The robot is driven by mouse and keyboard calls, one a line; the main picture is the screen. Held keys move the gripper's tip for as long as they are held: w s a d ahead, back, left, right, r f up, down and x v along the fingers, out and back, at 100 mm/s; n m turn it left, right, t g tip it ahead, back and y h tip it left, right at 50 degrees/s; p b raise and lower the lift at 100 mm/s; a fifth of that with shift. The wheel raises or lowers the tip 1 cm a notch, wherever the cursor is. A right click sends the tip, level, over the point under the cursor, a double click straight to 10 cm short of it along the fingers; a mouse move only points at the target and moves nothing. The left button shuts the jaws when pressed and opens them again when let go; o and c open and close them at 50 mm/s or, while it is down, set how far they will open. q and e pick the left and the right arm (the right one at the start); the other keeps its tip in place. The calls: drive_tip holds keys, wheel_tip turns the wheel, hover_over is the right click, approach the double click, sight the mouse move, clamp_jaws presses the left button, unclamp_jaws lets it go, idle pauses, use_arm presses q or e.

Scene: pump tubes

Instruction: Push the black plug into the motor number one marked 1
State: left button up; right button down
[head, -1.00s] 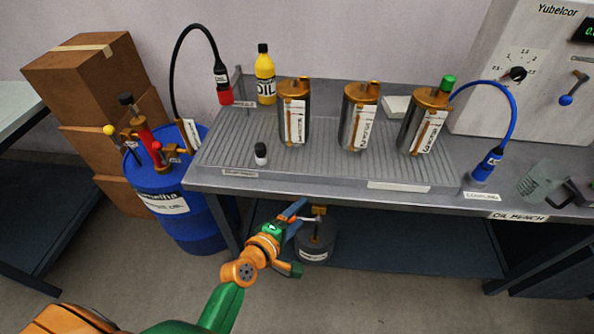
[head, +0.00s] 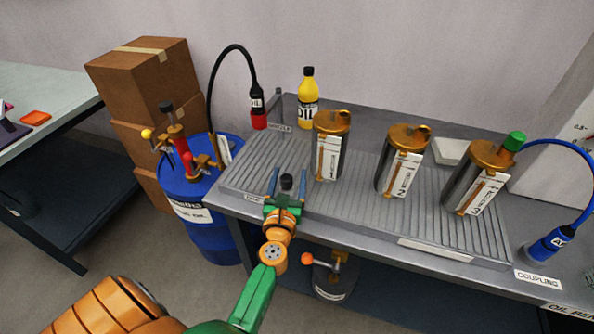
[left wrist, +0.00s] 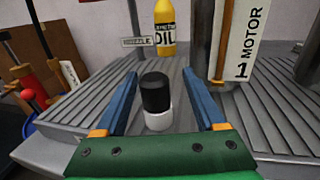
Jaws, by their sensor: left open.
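The black plug (left wrist: 155,93), with a white lower part, stands upright on the ribbed bench top. It also shows in the head view (head: 287,183). My left gripper (head: 289,175) is open, its two blue fingers on either side of the plug; in the left wrist view (left wrist: 158,95) gaps show between the plug and both fingers. Motor number one (head: 330,147), a dark cylinder with a copper top and a white label, stands just behind and right of the plug. Its label reads "1 MOTOR" in the left wrist view (left wrist: 240,45). My right gripper is not in view.
Motor 2 (head: 401,162) and motor 3 (head: 478,178), with a green plug (head: 515,141) on top, stand to the right. A yellow oil bottle (head: 308,98) and a black hose nozzle (head: 257,100) are behind. A blue barrel (head: 186,182) stands left of the bench.

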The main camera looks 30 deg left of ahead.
use_arm(q)
drive_tip(key=shift+s+d+r, duration=0.1)
drive_tip(key=shift+s+r, duration=0.15)
drive_tip(key=shift+s, duration=0.25)
drive_tip(key=shift+s+r, duration=0.2)
drive_tip(key=shift+s, duration=0.25)
drive_tip(key=c, duration=1)
drive_tip(key=shift+w+f, duration=0.15)
clamp_jaws()
